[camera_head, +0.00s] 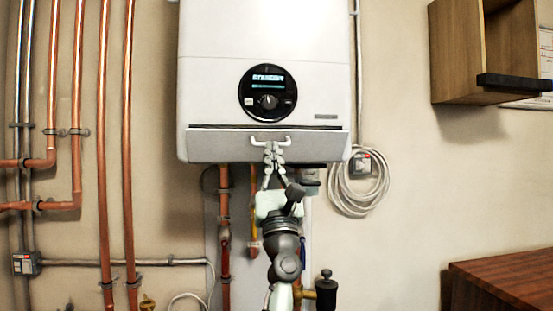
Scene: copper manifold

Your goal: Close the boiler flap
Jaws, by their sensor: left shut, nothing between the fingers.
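The white boiler (215,85) hangs on the wall at the top centre. Its flap (220,147) is the wide white panel along the lower front. A dark gap runs along the flap's top edge, and the panel seems to lean outward a little. A pale handle (284,140) sits at the middle of the flap. My left gripper (272,149) comes up from below with its fingers shut at the handle. The fingers overlap the handle in the picture; I cannot tell if they touch it. My right gripper is not in view.
Copper pipes (103,150) run up the wall at left. More pipes (225,205) hang below the boiler beside my arm. A coiled white hose (358,190) hangs to the right. A wooden cabinet (465,60) and a wooden top (510,280) stand far right.

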